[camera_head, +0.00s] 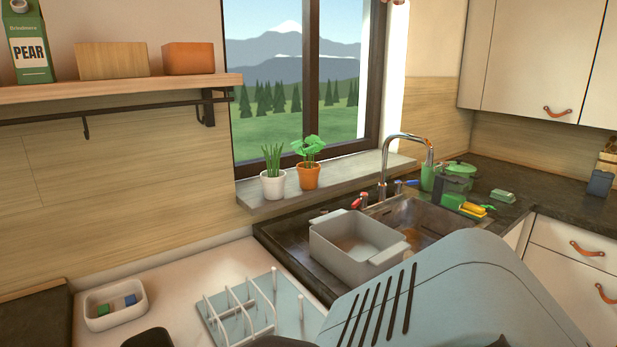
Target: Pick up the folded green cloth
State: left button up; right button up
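A small green folded item (503,195), which looks like the folded green cloth, lies on the dark counter to the right of the sink. It is small and far off, so its folds are hard to make out. Nothing covers it. Neither of my grippers shows clearly in the head view, so I cannot tell where they are relative to it.
The sink (430,213) holds a grey tub (345,255) at its left. A yellow sponge (472,209) is at the sink's right edge. A dish rack (290,293) and a white bin (92,318) stand nearer.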

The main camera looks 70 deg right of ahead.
aim_at(500, 195)
jog(key=z, duration=3.4)
jog(key=l+u, duration=0.1)
jog(key=u, duration=0.4)
jog(key=i+l+u, duration=0.1)
jog(key=u, duration=0.4)
jog(key=l+u, duration=0.15)
jog(key=u, duration=0.35)
jog(key=l+u, duration=0.3)
jog(key=l, duration=0.15)
jog(key=l+u, duration=0.55)
jog(key=l, duration=0.3)
jog(key=k+l+u, duration=0.2)
jog(key=l, duration=0.25)
